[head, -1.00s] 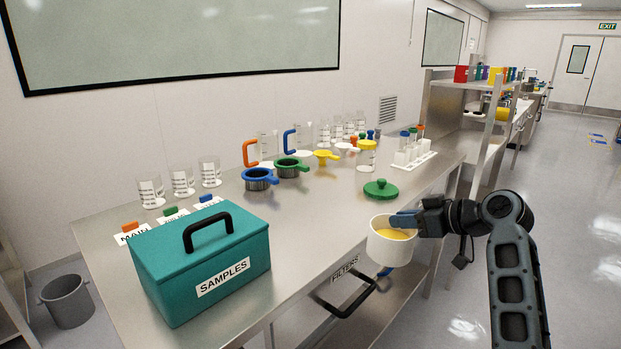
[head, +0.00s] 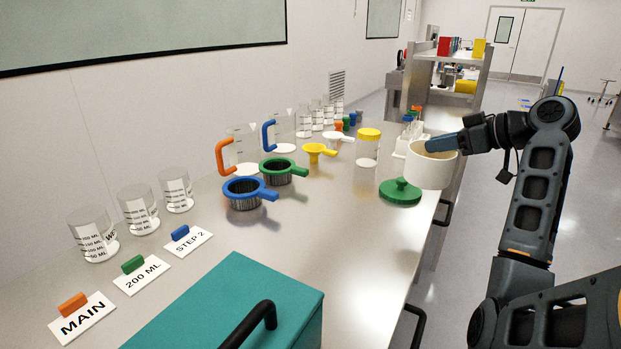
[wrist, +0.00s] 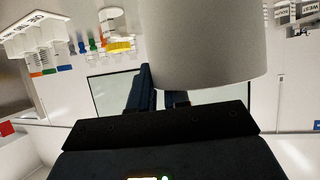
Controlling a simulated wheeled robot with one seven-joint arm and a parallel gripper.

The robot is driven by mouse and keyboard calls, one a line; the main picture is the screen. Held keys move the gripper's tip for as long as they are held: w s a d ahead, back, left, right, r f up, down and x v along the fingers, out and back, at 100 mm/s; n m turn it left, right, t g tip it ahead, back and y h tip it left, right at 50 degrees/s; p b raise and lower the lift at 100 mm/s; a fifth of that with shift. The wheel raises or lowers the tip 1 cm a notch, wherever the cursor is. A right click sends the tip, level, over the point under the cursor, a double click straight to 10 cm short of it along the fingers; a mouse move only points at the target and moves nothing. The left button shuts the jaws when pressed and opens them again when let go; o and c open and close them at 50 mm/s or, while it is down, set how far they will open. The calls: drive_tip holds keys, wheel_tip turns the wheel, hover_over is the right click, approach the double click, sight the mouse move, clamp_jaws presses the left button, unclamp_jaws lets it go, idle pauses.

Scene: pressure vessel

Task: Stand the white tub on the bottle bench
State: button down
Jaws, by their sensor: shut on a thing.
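The white tub (head: 428,170) is in the head view at the right edge of the steel bench, above and beside the green knobbed lid (head: 400,191). My gripper (head: 447,143) is shut on the tub's rim from the right and holds it upright, as far as I can tell. In the wrist view the tub (wrist: 208,42) fills the upper middle, next to my dark fingers (wrist: 160,98). The contents of the tub are barely visible now. I cannot make out which surface is the bottle bench.
The steel bench (head: 330,255) holds a teal box (head: 235,305), a blue sieve (head: 245,192), a green sieve (head: 283,171), beakers and a yellow-lidded jar (head: 368,147). A shelved bench (head: 445,85) stands behind.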

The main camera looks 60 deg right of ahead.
sight(432, 183)
drive_tip(key=shift+w+a+f+p, duration=0.25)
drive_tip(key=shift+w+a+f, duration=0.9)
drive_tip(key=shift+w+f, duration=0.55)
drive_tip(key=shift+w+a+f+p, duration=0.25)
drive_tip(key=shift+w+a+f, duration=1.05)
drive_tip(key=shift+f, duration=0.6)
drive_tip(key=shift+w+a+f+p, duration=0.25)
drive_tip(key=shift+w+a+f, duration=0.75)
drive_tip(key=shift+w+f, duration=0.75)
drive_tip(key=c, duration=1.1)
unclamp_jaws()
drive_tip(key=shift+s+f, duration=0.1)
drive_tip(key=v, duration=1.2)
drive_tip(key=shift+b, duration=0.35)
